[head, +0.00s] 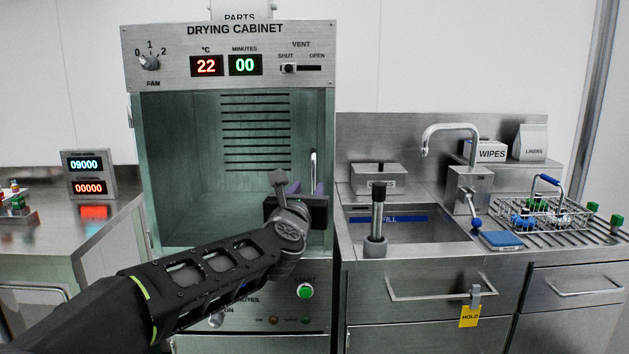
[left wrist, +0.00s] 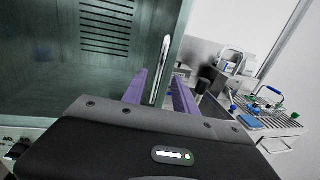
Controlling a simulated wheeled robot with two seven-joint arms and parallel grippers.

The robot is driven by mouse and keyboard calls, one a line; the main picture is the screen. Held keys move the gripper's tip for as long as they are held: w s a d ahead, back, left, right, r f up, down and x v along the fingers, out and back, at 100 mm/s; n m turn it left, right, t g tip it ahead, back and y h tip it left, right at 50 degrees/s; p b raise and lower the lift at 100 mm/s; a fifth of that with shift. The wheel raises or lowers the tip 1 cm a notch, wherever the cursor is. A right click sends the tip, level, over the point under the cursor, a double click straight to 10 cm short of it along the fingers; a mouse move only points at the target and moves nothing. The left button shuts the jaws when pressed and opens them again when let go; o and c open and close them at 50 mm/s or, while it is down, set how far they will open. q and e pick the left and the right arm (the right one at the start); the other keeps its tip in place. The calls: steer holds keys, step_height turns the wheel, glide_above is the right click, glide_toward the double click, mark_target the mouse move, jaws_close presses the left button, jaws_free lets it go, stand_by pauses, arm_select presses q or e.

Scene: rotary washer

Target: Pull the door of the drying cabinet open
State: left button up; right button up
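The drying cabinet (head: 235,50) stands in the middle of the head view. Its glass door (head: 180,165) looks shut, with a hinge on the left edge. The upright metal door handle (head: 313,165) is at the door's right side. My left gripper (head: 306,187) is in front of the handle's lower part, with its purple fingers apart. In the left wrist view, the handle (left wrist: 163,60) appears in the gap between the open fingers (left wrist: 160,82). I cannot tell whether the fingertips reach around it. My right gripper is in neither view.
A sink counter with a tap (head: 450,128) and a wire basket (head: 545,213) stands to the right. A steel bench with a digital display (head: 88,175) is at the left. A green START button (head: 306,291) is below the door.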

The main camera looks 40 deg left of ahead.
mark_target(313, 181)
arm_select(q)
steer(key=x, duration=0.7)
steer(key=shift+w+a+p, duration=0.15)
steer(key=shift+w+p, duration=0.1)
steer(key=shift+p, duration=0.05)
steer(key=shift+c, duration=0.3)
jaws_close()
stand_by(0.8)
